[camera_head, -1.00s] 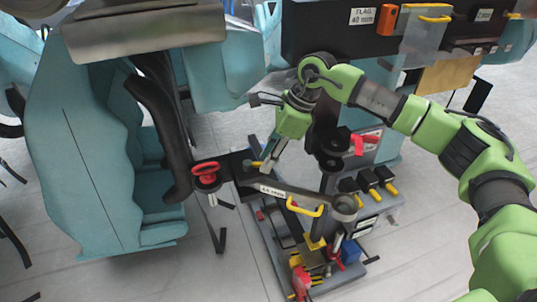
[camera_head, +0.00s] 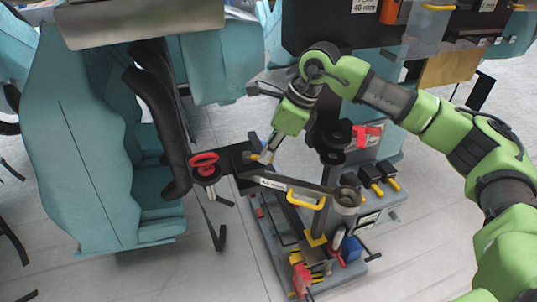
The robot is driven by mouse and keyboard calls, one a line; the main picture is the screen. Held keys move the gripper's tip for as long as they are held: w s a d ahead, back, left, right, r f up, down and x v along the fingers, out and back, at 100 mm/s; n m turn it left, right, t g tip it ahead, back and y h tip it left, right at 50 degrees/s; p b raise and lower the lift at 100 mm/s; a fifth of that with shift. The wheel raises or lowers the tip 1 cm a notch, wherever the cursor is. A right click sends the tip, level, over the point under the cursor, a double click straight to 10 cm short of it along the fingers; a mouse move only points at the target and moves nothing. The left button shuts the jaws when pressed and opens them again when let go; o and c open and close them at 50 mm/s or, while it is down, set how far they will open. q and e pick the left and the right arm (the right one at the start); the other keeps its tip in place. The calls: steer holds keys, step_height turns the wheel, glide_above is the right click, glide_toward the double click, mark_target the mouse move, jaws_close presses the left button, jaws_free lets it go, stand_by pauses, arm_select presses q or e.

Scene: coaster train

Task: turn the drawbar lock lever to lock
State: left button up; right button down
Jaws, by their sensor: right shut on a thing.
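My right gripper (camera_head: 266,154) comes in from the right and reaches down over the black plate at the left end of the grey drawbar. It is shut on a small lever with a yellow tip (camera_head: 254,157), which looks like the drawbar lock lever. The fingers hide most of this lever, so its exact angle is hard to tell. My left gripper is not in view.
A red handwheel (camera_head: 204,160) stands just left of the black plate. A teal seat-like body (camera_head: 75,150) fills the left. A grey cart (camera_head: 275,252) with tools stands below the drawbar. Black blocks with yellow handles (camera_head: 372,173) lie to the right. Light floor is open at the lower left.

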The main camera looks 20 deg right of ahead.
steer(key=a+m+b, duration=0.1)
steer(key=m+b, duration=0.1)
steer(key=b, duration=0.1)
steer(key=s+a+m+t+h+b, duration=0.1)
steer(key=m+b, duration=0.2)
steer(key=s+a+m+t+h+b, duration=0.1)
steer(key=m+b, duration=0.2)
steer(key=shift+s+f, duration=0.15)
steer(key=shift+f, duration=0.05)
steer(key=shift+s+a+r+m+h+b, duration=0.1)
steer(key=shift+a+m+h+b, duration=0.3)
steer(key=shift+m+b, duration=0.35)
steer(key=shift+s+a+r+m+h+b, duration=0.1)
steer(key=shift+a+m+h+b, duration=0.35)
steer(key=shift+m, duration=0.5)
steer(key=c, duration=2.1)
jaws_free()
steer(key=shift+c, duration=0.2)
steer(key=shift+r, duration=0.2)
steer(key=v, duration=1.1)
steer(key=shift+s+r, duration=0.25)
steer(key=shift+s, duration=0.05)
